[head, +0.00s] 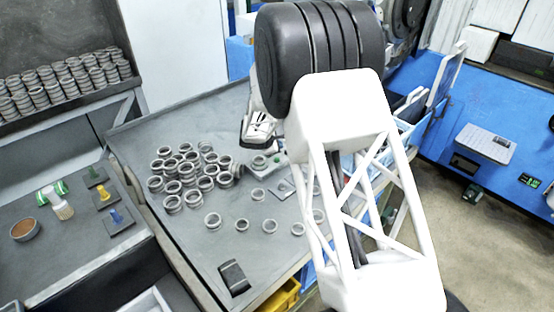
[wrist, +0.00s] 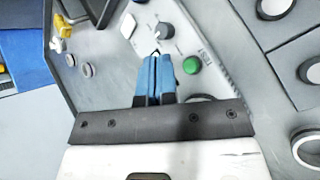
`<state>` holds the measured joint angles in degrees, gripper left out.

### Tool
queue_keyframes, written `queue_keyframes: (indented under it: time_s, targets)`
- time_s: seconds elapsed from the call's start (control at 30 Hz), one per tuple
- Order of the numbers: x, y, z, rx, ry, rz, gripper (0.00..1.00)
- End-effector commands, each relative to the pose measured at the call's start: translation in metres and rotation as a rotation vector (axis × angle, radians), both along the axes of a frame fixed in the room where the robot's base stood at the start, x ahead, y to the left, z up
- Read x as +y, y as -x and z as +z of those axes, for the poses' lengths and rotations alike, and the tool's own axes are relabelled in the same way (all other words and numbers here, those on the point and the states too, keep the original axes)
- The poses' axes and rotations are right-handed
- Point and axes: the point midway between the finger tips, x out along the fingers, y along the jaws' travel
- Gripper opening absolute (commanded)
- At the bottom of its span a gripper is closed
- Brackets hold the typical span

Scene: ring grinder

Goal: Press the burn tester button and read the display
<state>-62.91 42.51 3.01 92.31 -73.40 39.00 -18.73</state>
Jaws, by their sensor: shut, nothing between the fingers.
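I cannot tell whether the fingertips touch the panel. In the head view my gripper (head: 256,140) is at the table's far side, near the small tester (head: 266,163), which is partly hidden. I cannot make out a lit display.
Many metal rings (head: 185,175) lie on the grey table (head: 180,125) left of the gripper, some stacked. A few loose rings (head: 270,226) lie nearer. A small black block (head: 234,277) is at the front. A side bench (head: 85,250) holds a bowl and coloured pegs.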

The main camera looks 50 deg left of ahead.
Motion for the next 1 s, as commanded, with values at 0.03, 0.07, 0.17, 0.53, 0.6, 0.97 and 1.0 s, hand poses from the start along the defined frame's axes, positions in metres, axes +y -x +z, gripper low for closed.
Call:
queue_keyframes:
  time_s: [0.03,0.07,0.17,0.53,0.6,0.97,1.0]
  targets:
    - [0.0,0.0,-0.006,0.001,0.002,0.001,0.0]
    - [0.0,0.0,-0.009,0.001,0.002,0.001,0.0]
    - [0.0,0.0,-0.017,0.001,0.001,-0.001,0.0]
    - [0.0,0.0,-0.031,0.0,0.0,0.0,0.0]
    - [0.0,0.0,-0.032,0.0,0.0,0.0,0.0]
    - [0.0,0.0,-0.031,0.0,0.0,0.0,0.0]
    - [0.0,0.0,-0.031,0.0,0.0,0.0,0.0]
